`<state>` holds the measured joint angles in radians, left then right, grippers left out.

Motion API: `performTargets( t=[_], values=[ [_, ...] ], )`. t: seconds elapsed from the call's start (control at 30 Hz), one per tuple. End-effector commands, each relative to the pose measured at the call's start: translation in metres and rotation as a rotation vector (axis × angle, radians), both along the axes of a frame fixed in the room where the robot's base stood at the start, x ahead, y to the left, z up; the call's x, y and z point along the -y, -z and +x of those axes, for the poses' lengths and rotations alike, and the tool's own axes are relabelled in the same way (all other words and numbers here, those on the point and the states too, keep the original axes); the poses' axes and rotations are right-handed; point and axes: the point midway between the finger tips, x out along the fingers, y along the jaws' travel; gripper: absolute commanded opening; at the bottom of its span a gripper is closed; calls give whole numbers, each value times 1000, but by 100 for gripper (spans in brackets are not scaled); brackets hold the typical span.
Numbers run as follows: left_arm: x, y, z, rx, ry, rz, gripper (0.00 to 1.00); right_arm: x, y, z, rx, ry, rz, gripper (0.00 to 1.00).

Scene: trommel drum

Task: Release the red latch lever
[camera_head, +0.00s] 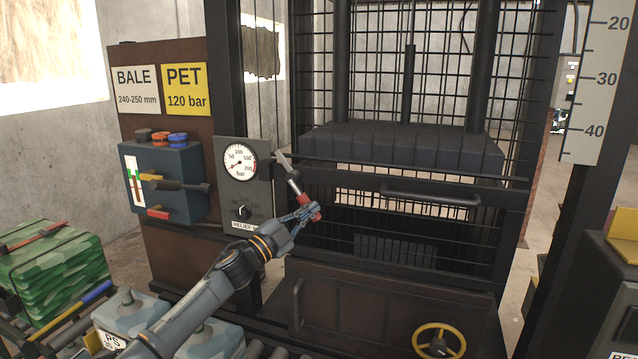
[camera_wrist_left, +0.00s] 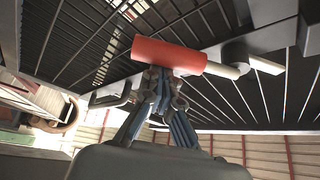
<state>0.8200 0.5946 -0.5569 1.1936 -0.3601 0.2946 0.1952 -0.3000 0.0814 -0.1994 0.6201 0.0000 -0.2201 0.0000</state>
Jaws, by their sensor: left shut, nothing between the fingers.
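The latch lever has a red grip (camera_head: 307,201) on a bare metal rod (camera_head: 293,184), hanging slanted down and right from a bracket on the press frame beside the gauge panel. In the left wrist view its red grip (camera_wrist_left: 185,57) lies across the picture just beyond my fingers. My left gripper (camera_head: 299,216) is at the grip's lower end. Its fingers (camera_wrist_left: 160,84) are shut with nothing between them, their tips up against or very close to the red grip; I cannot tell whether they touch. My right gripper is not in view.
A gauge panel (camera_head: 232,190) and a blue valve box (camera_head: 172,200) with levers stand left of the latch. The black mesh cage (camera_head: 420,215) is close behind it. A handle bar (camera_head: 430,198) crosses the gate to the right. A yellow handwheel (camera_head: 438,326) sits below.

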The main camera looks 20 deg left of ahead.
Motion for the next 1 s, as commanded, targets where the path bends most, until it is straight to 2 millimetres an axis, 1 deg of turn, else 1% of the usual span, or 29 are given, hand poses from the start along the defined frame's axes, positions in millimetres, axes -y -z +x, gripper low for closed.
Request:
performTargets(
  t=[0.03, 0.2, 0.43, 0.7, 1.0],
  values=[
    [-6, -1, 1, 1, -6, 52, 0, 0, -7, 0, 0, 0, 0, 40],
    [-17, 7, 1, 7, -5, 211, 0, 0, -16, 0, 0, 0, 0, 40],
    [-31, 17, 1, 13, -4, 403, 0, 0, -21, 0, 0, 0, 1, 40],
    [-44, 23, 2, 11, -4, 387, 0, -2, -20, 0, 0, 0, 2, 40],
    [-50, 23, 2, 13, -4, 387, 0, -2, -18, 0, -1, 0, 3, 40]
  ],
)
